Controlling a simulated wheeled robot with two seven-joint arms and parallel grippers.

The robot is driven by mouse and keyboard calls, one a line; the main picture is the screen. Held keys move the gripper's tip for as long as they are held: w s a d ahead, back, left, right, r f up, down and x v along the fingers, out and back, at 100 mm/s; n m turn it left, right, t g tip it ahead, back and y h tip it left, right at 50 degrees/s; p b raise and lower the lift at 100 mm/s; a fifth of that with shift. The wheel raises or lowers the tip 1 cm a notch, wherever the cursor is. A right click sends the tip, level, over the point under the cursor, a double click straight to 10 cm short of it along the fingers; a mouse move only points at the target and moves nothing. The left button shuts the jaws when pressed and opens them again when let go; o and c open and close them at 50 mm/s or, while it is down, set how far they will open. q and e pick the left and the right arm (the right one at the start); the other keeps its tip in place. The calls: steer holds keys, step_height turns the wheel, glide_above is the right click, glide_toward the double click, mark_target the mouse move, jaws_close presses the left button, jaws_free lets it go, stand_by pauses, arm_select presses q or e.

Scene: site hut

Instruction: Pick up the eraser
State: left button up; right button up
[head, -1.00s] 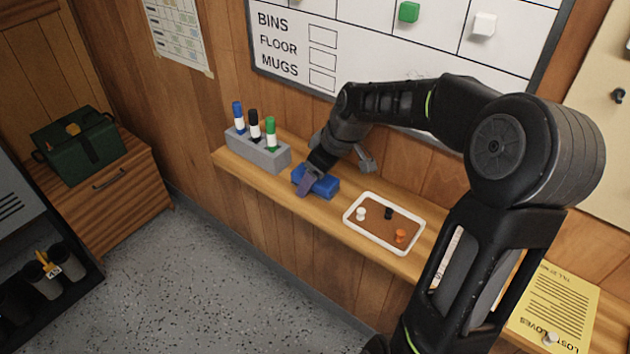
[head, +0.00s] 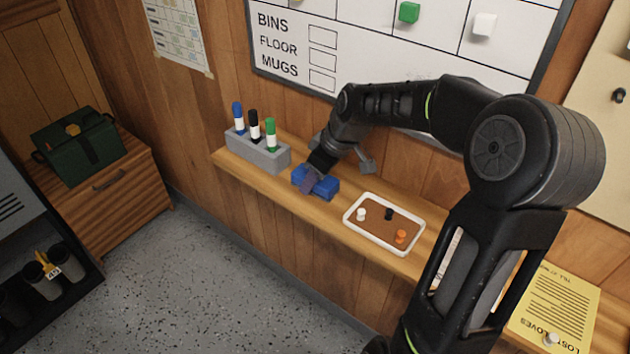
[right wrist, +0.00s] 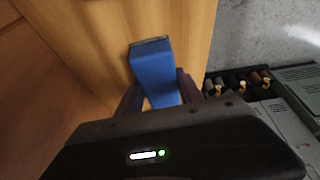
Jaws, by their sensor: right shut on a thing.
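The blue eraser (head: 327,186) lies on the wooden ledge (head: 215,156), between the marker holder and the white tray. My right gripper (head: 313,180) reaches down over its middle and is shut on it. In the right wrist view the eraser (right wrist: 153,70) sits between the two fingers of the gripper (right wrist: 158,95), with its far end sticking out beyond them. The eraser appears to be at ledge level; I cannot tell whether there is a gap under it. My left gripper is not in view.
A grey holder (head: 262,155) with blue, black and green markers stands left of the eraser. A white-rimmed tray (head: 375,243) with small pegs lies to the right. The whiteboard (head: 380,55) hangs on the wall behind. A yellow sheet (head: 560,310) lies at the lower right.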

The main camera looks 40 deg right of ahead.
steer(key=shift+r, duration=0.1)
step_height(320, 180, up, 10)
steer(key=shift+r, duration=0.1)
stand_by(0.4)
stand_by(0.4)
